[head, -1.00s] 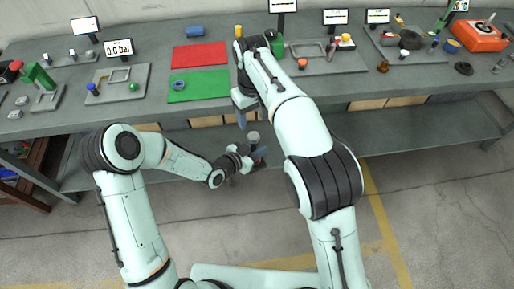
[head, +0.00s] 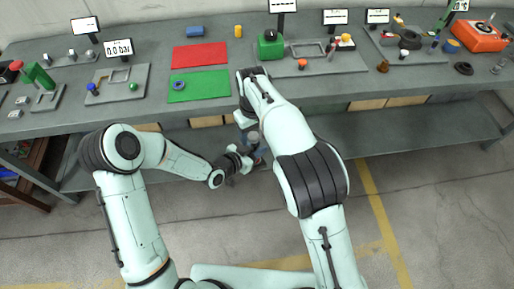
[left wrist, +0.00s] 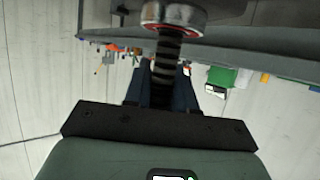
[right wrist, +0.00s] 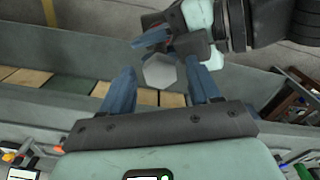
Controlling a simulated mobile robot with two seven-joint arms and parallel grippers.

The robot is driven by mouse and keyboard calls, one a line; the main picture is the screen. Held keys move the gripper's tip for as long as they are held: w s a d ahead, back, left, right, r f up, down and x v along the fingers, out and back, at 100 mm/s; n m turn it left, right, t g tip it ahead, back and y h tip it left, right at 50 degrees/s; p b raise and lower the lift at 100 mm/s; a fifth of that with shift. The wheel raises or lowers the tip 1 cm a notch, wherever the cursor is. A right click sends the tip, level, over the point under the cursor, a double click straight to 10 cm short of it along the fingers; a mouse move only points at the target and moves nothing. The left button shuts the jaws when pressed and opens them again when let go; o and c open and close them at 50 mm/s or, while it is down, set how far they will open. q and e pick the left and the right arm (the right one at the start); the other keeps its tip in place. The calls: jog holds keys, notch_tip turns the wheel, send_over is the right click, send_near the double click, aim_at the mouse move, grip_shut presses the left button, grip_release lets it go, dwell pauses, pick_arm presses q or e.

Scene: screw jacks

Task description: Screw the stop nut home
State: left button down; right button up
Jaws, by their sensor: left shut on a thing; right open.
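My left gripper (head: 252,157) is shut on a dark threaded rod (left wrist: 167,68), held in front of the workbench. A round metal piece with a red ring (left wrist: 172,14) sits at the rod's end in the left wrist view. A pale grey piece shows above the left gripper in the head view (head: 253,137). In the right wrist view a pale hexagonal face (right wrist: 160,71) appears between the fingertips of my open right gripper (right wrist: 162,82). The right fingers stand apart on either side of it, with no clear contact. I cannot tell which piece is the stop nut.
The workbench (head: 330,92) runs behind my grippers, with a red mat (head: 200,54) and a green mat (head: 205,88) bearing a blue ring (head: 179,86). A green block (head: 271,47) and several small parts stand farther back. A lower shelf (head: 400,130) lies beneath.

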pick_arm(q)
jog(key=shift+r, duration=0.15)
pick_arm(e)
grip_shut()
jog(key=shift+o, duration=0.3)
grip_release()
notch_tip(320, 180, up, 12)
dwell(0.3)
